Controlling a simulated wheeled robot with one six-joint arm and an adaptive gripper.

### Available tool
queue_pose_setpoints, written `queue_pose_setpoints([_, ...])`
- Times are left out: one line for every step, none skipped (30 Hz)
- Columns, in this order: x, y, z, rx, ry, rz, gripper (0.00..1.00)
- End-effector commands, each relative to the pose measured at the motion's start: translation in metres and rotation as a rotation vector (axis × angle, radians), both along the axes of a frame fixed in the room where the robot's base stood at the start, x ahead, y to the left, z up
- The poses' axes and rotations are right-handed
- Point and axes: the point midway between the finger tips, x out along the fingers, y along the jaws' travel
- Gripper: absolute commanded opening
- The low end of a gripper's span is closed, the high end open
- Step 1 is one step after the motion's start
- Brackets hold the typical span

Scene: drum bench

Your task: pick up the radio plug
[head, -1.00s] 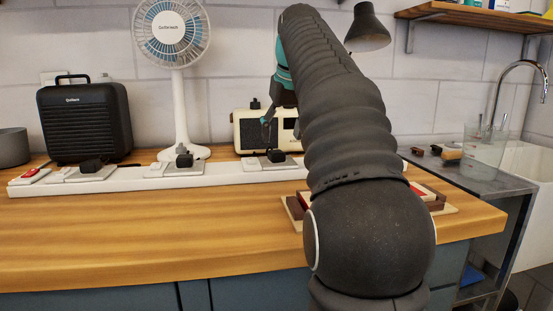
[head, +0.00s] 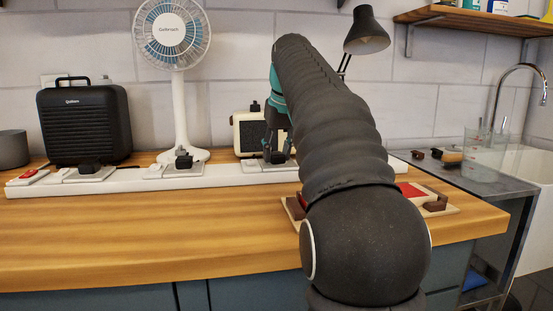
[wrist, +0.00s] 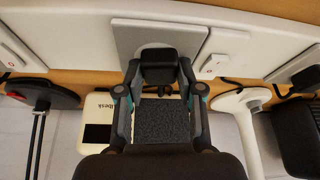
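The black radio plug (head: 278,157) sits in a grey socket plate on the white power strip (head: 130,181), in front of the cream radio (head: 247,133). In the wrist view the plug (wrist: 158,72) lies between the two fingertips of my gripper (wrist: 159,70). The fingers stand one on each side of it, with what looks like a narrow gap at each side, so the gripper is open around it. In the head view my gripper (head: 278,150) is down at the plug, partly hidden by my arm. The radio is also partly covered by the gripper.
Other black plugs sit along the strip, one near the fan (head: 184,160) and one near the black heater (head: 90,167). The white fan (head: 180,110) stands left of the radio. A desk lamp (head: 366,35) rises behind my arm.

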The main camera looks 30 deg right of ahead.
Motion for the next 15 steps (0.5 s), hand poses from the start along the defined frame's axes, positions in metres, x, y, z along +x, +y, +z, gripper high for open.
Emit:
queue_pose_setpoints([0.0,0.0,0.0,0.0,0.0,0.0,0.02])
queue_pose_setpoints([0.0,0.0,0.0,0.0,0.0,0.0,0.0])
queue_pose_setpoints([0.0,0.0,0.0,0.0,0.0,0.0,0.0])
queue_pose_setpoints([0.0,0.0,0.0,0.0,0.0,0.0,0.0])
queue_pose_setpoints([0.0,0.0,0.0,0.0,0.0,0.0,0.0])
queue_pose_setpoints([0.0,0.0,0.0,0.0,0.0,0.0,0.0])
queue_pose_setpoints([0.0,0.0,0.0,0.0,0.0,0.0,0.0])
queue_pose_setpoints([0.0,0.0,0.001,0.0,0.0,0.0,0.0])
queue_pose_setpoints([0.0,0.0,0.002,0.0,0.0,0.0,0.0])
queue_pose_setpoints([0.0,0.0,0.003,0.0,-0.001,0.0,0.0])
queue_pose_setpoints([0.0,0.0,0.005,0.0,-0.001,0.0,0.0])
queue_pose_setpoints([0.0,0.0,0.007,0.0,-0.001,0.0,0.0])
queue_pose_setpoints([0.0,0.0,0.01,0.0,-0.001,0.0,0.0])
queue_pose_setpoints([0.0,0.0,0.012,0.0,0.0,0.0,0.0])
queue_pose_setpoints([0.001,0.0,0.017,0.0,0.0,0.0,0.0])
